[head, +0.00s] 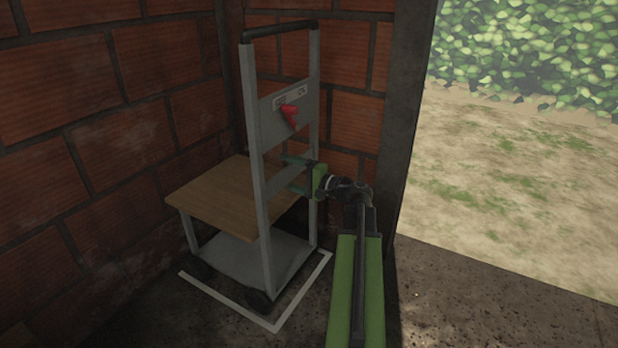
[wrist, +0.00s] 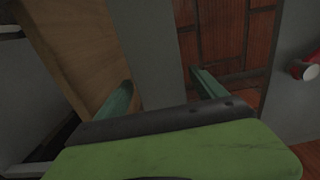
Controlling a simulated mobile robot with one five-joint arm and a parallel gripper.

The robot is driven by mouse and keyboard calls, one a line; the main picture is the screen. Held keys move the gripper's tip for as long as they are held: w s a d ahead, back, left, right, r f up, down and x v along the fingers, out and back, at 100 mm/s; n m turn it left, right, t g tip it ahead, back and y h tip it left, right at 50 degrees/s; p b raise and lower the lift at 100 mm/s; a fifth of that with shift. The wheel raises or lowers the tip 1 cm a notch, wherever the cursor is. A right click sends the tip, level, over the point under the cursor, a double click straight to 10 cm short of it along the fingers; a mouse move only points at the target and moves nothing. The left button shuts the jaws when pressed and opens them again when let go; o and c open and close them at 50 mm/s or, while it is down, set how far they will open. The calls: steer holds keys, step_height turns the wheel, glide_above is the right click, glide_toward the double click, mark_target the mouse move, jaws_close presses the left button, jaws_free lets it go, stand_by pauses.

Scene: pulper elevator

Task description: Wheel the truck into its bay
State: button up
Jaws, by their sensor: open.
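The truck (head: 252,170) is a grey upright frame with a black top handle, a wooden deck (head: 225,192), a lower grey shelf and dark wheels. It stands upright in the brick corner. The bay is a white floor outline (head: 232,305); the visible wheels stand inside its visible lines, and its far sides are hidden. A red lever (head: 290,115) on the truck's panel points down, slightly right; it also shows in the wrist view (wrist: 306,68). My gripper (head: 287,174) is open, its green fingers above and below the grey crossbar. In the wrist view the bar passes between the fingers (wrist: 165,88); contact is unclear.
Brick walls (head: 100,120) close in the truck at the left and back. A dark post (head: 404,125) stands right of it, close to my arm. Beyond the post is open sandy ground (head: 520,180) with a hedge (head: 530,45). The concrete floor (head: 480,310) at the front right is clear.

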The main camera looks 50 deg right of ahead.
steer(key=v, duration=1.1)
steer(key=shift+s, duration=0.35)
